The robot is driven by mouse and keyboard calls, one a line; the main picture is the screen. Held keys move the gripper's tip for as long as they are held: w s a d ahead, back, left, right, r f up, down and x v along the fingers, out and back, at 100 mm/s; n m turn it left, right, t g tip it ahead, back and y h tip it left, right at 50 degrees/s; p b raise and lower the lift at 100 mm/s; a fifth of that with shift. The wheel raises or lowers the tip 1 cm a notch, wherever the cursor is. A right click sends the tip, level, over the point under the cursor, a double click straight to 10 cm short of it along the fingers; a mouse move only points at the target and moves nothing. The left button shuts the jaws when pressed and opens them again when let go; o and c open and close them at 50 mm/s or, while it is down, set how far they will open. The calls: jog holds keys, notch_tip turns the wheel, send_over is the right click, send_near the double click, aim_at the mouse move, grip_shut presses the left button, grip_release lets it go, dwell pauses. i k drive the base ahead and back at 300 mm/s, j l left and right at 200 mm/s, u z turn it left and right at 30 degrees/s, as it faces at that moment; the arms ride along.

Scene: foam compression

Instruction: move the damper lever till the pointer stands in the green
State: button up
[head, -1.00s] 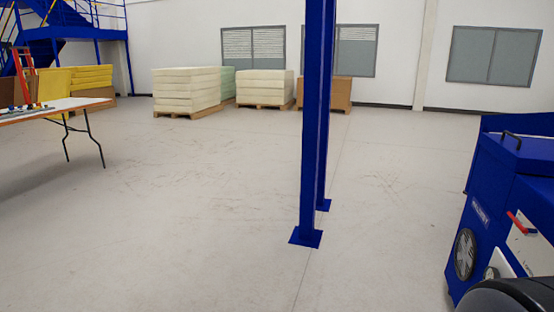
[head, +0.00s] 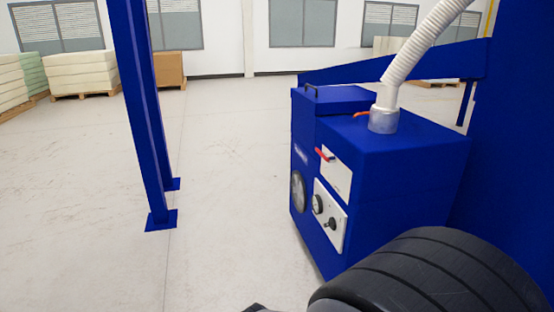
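A blue machine cabinet (head: 400,165) stands right of centre in the head view. A small red lever (head: 362,114) sits on its top beside the clear collar of a white hose (head: 385,121). A second red handle (head: 324,154) sits on a white plate on the front. I cannot tell for sure which is the damper lever. The gauge's pointer and any green zone are too small to read. My gripper is not in view; a dark, ribbed part of my arm fills the lower right.
A blue post (head: 140,110) with a floor plate stands left of the cabinet. Open floor (head: 230,180) lies between them. A large blue structure (head: 510,140) rises behind the cabinet at the right. Pallets of foam blocks (head: 97,70) stand at the back left.

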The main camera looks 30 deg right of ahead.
aim_at(321, 154)
jog(key=z, duration=1.6)
